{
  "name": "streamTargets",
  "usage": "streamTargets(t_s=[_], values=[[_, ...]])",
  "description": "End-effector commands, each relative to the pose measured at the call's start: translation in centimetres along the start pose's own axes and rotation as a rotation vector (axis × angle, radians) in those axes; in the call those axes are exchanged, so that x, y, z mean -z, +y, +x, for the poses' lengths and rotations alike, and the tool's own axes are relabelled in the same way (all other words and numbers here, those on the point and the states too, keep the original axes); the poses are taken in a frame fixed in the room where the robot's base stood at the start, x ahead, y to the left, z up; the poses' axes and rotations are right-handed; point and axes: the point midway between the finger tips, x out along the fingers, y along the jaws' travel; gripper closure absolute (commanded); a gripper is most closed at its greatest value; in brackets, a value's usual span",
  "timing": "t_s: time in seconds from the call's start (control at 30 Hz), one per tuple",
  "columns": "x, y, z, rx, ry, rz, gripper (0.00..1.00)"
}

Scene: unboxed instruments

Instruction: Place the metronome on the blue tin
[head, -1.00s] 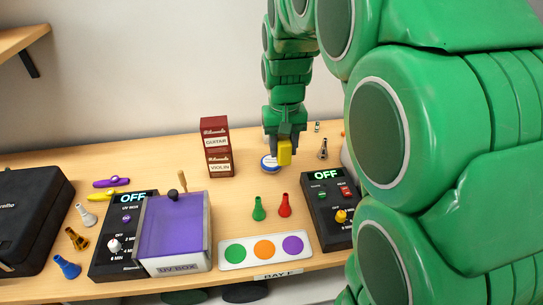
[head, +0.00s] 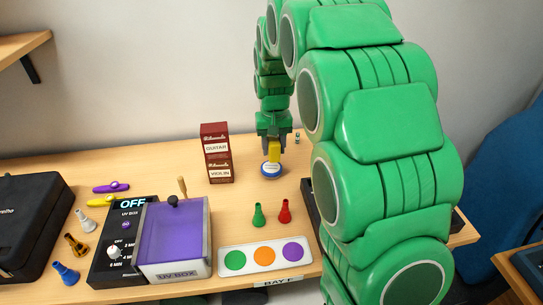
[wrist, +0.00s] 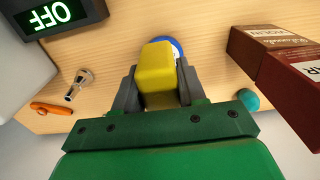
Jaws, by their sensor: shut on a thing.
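The yellow block-shaped thing, which I take for the metronome (head: 274,152), is held in my gripper (head: 272,138). My gripper is shut on it and points down. The blue tin (head: 271,174) is small and round with a whitish top and stands on the bench. In the head view the metronome's lower end overlaps the tin's top; I cannot tell whether they touch. In the wrist view the metronome (wrist: 157,68) sits between the fingers and hides most of the blue tin (wrist: 179,46).
Dark red guitar and violin string boxes (head: 217,155) stand left of the tin. Green (head: 258,215) and red (head: 284,211) mouthpieces stand nearer the front. The purple UV box (head: 173,238) is at front left. In the wrist view a silver mouthpiece (wrist: 79,84) lies to the left.

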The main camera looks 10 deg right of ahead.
Motion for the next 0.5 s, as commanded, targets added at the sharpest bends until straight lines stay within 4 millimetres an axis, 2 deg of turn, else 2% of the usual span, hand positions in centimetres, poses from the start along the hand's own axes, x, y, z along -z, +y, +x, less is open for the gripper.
streamTargets(t_s=[0.2, 0.5], values=[[1.7, -0.1, 2.0, 0.0, 0.001, 0.0, 0.92], [2.5, -0.1, 2.9, 0.0, 0.002, 0.0, 0.92]])
